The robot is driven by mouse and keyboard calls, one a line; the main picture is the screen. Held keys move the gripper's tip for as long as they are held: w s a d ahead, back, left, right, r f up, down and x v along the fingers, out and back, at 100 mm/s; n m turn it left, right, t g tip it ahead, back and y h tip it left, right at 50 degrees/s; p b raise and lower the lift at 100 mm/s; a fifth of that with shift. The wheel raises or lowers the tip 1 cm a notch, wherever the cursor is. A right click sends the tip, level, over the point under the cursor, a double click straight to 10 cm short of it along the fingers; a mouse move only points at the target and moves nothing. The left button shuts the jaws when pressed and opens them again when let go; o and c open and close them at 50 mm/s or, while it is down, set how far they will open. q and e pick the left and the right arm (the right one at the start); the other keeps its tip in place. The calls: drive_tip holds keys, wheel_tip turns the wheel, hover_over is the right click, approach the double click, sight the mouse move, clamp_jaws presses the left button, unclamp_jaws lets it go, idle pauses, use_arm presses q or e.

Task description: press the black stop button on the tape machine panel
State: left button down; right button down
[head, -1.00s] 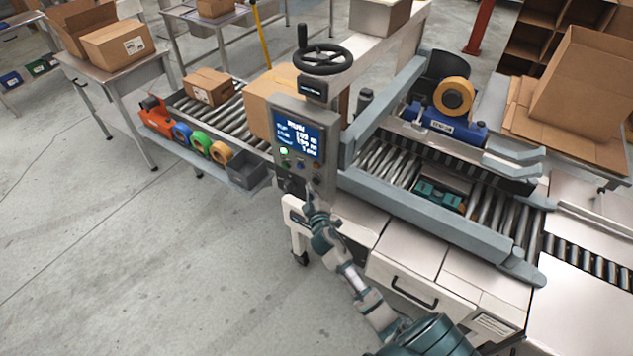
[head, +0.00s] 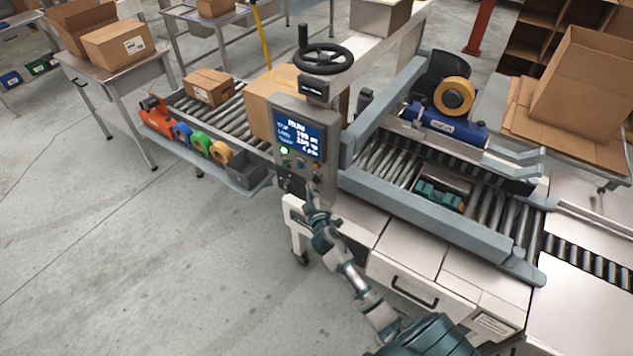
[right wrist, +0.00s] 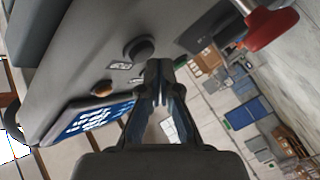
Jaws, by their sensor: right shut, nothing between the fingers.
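The tape machine panel (head: 331,147) is a grey upright box with a blue screen (head: 298,134) reading RUN and a lit green button (head: 284,150). In the right wrist view, the black button (right wrist: 138,50) is round and stands out from the panel face, with a small label beside it. My right gripper (head: 314,196) is at the panel's lower part, shut and empty. In the right wrist view its fingertips (right wrist: 158,69) are close beside the black button; I cannot tell whether they touch. My left gripper is not in view.
An amber button (right wrist: 102,88) sits near the black one. A red knob (right wrist: 270,28) juts out beyond the fingertips. A black handwheel (head: 323,59) is above the panel. A roller conveyor (head: 390,165) lies to the right, and open floor (head: 150,270) to the left.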

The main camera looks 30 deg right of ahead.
drive_tip(key=shift+a+r, duration=0.1)
drive_tip(key=shift+a, duration=0.3)
drive_tip(key=shift+d, duration=0.1)
drive_tip(key=shift+w+d, duration=0.1)
drive_tip(key=shift+d, duration=0.6)
drive_tip(key=shift+w+d, duration=0.1)
drive_tip(key=shift+d, duration=0.05)
idle(0.4)
idle(0.3)
drive_tip(key=shift+s+a, duration=0.3)
drive_tip(key=shift+a, duration=0.5)
drive_tip(key=a, duration=0.1)
drive_tip(key=s+a, duration=0.1)
drive_tip(key=a, duration=0.1)
drive_tip(key=s+a, duration=0.1)
drive_tip(key=shift+a, duration=0.35)
